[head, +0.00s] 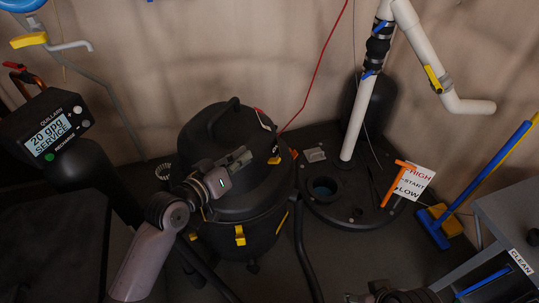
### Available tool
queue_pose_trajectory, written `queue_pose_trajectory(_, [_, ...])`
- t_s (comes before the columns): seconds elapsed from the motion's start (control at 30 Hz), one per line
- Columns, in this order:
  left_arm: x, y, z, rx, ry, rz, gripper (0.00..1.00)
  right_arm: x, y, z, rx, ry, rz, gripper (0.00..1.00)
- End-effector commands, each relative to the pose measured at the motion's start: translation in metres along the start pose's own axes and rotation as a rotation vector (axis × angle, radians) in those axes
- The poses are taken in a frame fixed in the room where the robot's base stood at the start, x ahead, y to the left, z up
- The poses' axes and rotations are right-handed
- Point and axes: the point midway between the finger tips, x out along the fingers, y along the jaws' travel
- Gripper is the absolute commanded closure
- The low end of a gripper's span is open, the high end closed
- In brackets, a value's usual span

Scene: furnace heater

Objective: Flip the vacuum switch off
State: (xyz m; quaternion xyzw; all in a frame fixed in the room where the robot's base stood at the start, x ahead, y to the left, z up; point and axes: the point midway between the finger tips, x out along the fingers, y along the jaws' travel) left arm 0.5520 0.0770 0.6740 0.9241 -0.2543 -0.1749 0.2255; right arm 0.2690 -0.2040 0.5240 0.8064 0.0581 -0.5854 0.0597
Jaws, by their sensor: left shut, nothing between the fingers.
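The black shop vacuum (222,205) stands on the dark floor in the middle of the head view, with yellow latches on its side. A small red-and-white part (264,119) on top of its lid may be the switch. It is too small to tell which way it is set. My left gripper (243,157) is shut and empty, over the front of the lid and below that part in the picture. It hides some of the lid, and I cannot tell whether it touches it. Part of my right gripper (385,292) shows at the bottom edge, its fingers unclear.
A round black sump lid (350,212) with a white pipe (355,130) is right of the vacuum. A black hose (302,250) runs down the vacuum's front right. A red cord (322,72) hangs behind. A control box (45,128) is at left, a grey table (510,215) at right.

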Motion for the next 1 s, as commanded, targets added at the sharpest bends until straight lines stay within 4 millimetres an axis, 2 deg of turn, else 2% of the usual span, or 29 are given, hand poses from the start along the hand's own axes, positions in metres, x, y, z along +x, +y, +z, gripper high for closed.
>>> queue_pose_trajectory(0.07, [0.015, 0.0, 0.001, -0.002, 0.001, 0.003, 1.0, 0.005, 0.0, -0.002, 0.0, 0.014, 0.001, 0.6])
queue_pose_trajectory(0.2, [0.038, 0.0, 0.001, -0.001, 0.001, 0.003, 1.0, 0.007, -0.002, -0.041, -0.01, 0.175, -0.003, 0.6])
queue_pose_trajectory(0.53, [0.088, 0.0, 0.001, -0.001, 0.0, 0.002, 1.0, -0.002, -0.012, -0.108, -0.019, 0.494, -0.022, 0.6])
queue_pose_trajectory(0.8, [0.092, 0.0, 0.029, -0.001, -0.002, 0.001, 1.0, -0.022, -0.019, -0.152, -0.023, 0.726, -0.036, 0.6])
queue_pose_trajectory(1.0, [0.094, 0.0, 0.038, -0.001, -0.002, 0.0, 1.0, -0.033, -0.021, -0.167, -0.024, 0.818, -0.043, 0.6])
